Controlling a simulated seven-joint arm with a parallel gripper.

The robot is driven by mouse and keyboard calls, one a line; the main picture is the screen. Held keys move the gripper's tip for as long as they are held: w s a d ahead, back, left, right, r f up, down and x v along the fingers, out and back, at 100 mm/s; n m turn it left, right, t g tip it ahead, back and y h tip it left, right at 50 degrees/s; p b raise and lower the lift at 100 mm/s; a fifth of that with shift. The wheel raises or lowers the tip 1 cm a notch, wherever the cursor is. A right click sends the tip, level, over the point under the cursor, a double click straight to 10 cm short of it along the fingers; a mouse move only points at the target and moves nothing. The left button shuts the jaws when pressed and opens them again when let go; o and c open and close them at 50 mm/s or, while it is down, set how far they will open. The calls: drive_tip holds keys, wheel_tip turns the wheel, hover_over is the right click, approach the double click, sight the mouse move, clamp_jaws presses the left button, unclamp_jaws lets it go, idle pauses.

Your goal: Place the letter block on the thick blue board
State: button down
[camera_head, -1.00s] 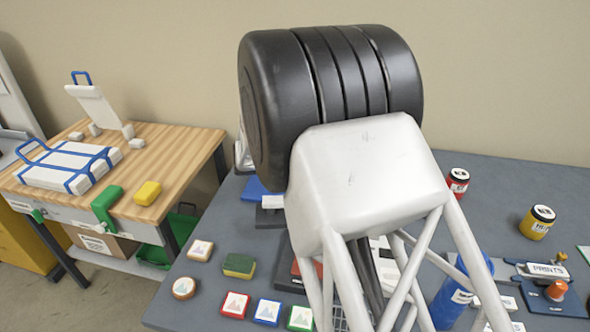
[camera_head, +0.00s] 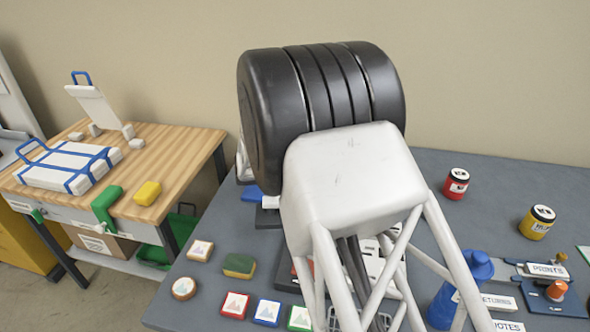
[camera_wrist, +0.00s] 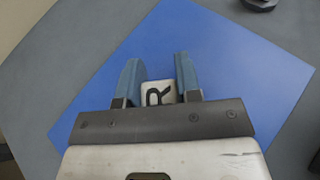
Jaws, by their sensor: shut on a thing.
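The letter block (camera_wrist: 158,92) is pale with a black letter R on its face. In the wrist view it sits between the blue fingers of my gripper (camera_wrist: 156,62), which is shut on it. A flat blue board (camera_wrist: 235,65) fills much of the wrist view beneath the gripper and block. Whether the block touches the board or is held above it, I cannot tell. In the head view my arm hides the gripper and block; a small blue patch (camera_head: 250,194) shows left of the arm, perhaps an edge of the board.
Several picture tiles (camera_head: 267,312) and a green-topped sponge (camera_head: 239,266) lie at the front left of the grey table (camera_head: 400,170). A red jar (camera_head: 456,184), a yellow jar (camera_head: 537,222) and a blue bottle (camera_head: 447,305) stand to the right. A wooden bench (camera_head: 170,150) is at far left.

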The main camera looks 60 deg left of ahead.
drive_tip(key=c, duration=0.8)
unclamp_jaws()
drive_tip(key=shift+f, duration=0.15)
drive_tip(key=shift+s+r, duration=0.1)
drive_tip(key=shift+r, duration=0.1)
drive_tip(key=v, duration=1.1)
drive_tip(key=shift+s+r, duration=0.2)
drive_tip(key=shift+s, duration=0.15)
